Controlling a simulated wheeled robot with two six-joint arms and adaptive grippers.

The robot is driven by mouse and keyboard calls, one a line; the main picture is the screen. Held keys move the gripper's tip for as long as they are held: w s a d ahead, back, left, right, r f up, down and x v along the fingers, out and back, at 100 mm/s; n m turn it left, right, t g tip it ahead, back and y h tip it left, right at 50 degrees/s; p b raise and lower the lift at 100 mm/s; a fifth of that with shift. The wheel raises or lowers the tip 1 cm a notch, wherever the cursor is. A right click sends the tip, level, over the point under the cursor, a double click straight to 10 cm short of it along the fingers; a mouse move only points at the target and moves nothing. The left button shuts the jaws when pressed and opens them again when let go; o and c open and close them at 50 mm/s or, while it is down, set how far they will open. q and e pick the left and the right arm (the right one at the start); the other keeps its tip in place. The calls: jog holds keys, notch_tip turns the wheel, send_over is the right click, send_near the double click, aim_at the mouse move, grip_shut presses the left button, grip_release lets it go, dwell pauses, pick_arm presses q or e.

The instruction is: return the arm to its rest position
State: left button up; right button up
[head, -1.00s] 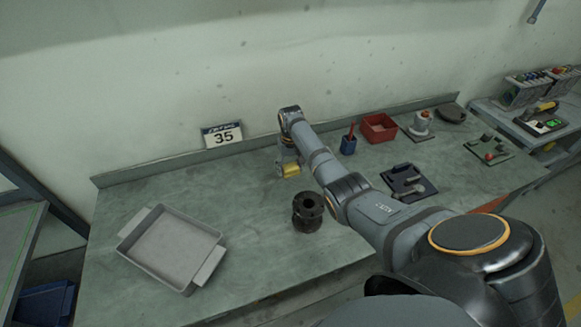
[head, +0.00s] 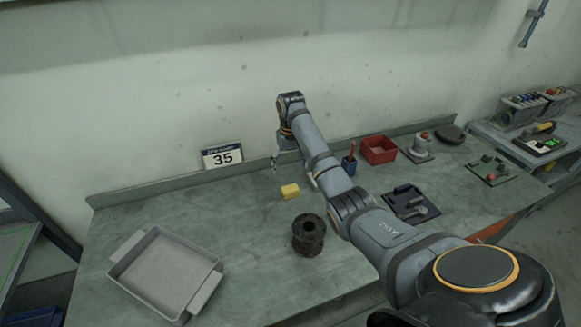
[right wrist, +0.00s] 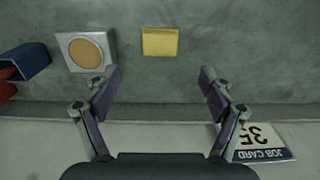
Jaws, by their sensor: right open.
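My right arm reaches across the workbench (head: 230,225) towards the wall. My right gripper (head: 292,172) is open and empty, raised above the bench. A yellow block (head: 290,190) lies on the bench below it, apart from the fingers. In the right wrist view my right gripper (right wrist: 160,80) has its fingers spread wide, and the yellow block (right wrist: 160,42) lies beyond the fingertips. A grey square piece with a tan disc (right wrist: 86,52) lies beside the block in that view; my arm hides it in the head view. My left gripper is not in view.
A dark flanged part (head: 308,236) and a grey tray (head: 165,272) stand nearer me. The job card (head: 222,157) leans by the wall. A blue cup (head: 349,166), red bin (head: 379,150) and dark fixture (head: 410,203) are right of the arm.

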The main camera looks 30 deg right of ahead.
jog(key=shift+r, duration=0.6)
